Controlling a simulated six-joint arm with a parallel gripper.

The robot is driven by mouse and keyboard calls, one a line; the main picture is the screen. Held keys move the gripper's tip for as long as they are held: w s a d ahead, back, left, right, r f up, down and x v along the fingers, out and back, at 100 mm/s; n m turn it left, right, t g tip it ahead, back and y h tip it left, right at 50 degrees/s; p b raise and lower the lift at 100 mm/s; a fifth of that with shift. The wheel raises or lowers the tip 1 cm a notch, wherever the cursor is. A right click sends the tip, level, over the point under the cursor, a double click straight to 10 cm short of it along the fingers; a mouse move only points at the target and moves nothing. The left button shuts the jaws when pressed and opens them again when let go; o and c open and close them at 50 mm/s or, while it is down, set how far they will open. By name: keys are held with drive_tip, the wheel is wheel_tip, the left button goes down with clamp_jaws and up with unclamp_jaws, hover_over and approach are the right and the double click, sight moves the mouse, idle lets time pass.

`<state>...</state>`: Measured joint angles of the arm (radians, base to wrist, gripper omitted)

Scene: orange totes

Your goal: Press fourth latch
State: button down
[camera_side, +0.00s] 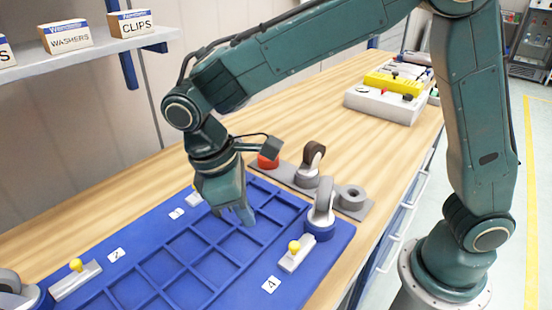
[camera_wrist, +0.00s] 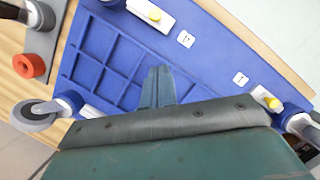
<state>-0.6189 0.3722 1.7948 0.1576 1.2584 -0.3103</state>
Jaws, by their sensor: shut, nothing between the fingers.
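The blue gridded panel (camera_side: 190,250) lies flat on the wooden bench and carries light grey latches with yellow knobs. The latch by the label 4 (camera_side: 297,253) is at the panel's near right, its yellow knob (camera_side: 294,246) standing up. My gripper (camera_side: 246,216) is shut and empty, pointing down over the grid, up and left of that latch and apart from it. In the wrist view my fingertips (camera_wrist: 158,78) are together over the blue panel (camera_wrist: 105,45).
A caster wheel (camera_side: 322,205) stands at the panel's corner beside the fourth latch. A grey holder (camera_side: 355,205) with another caster and a red ring (camera_side: 268,161) lies behind. The latch by the label 2 (camera_side: 76,280) is at the left. A shelf with boxes (camera_side: 65,37) hangs at upper left.

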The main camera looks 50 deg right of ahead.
drive_tip(key=shift+v, duration=1.65)
drive_tip(key=shift+d, duration=0.1)
drive_tip(key=s+d+r+m+t+y, duration=0.1)
drive_tip(key=s+d+r+m+t, duration=0.15)
drive_tip(key=d, duration=0.35)
drive_tip(key=s+d+r+m+t+y, duration=0.1)
drive_tip(key=s+d+r+m, duration=0.1)
drive_tip(key=d+r, duration=0.3)
drive_tip(key=s+d+f+m+t, duration=0.1)
drive_tip(key=s+d+m+t, duration=0.3)
drive_tip(key=s+d, duration=0.6)
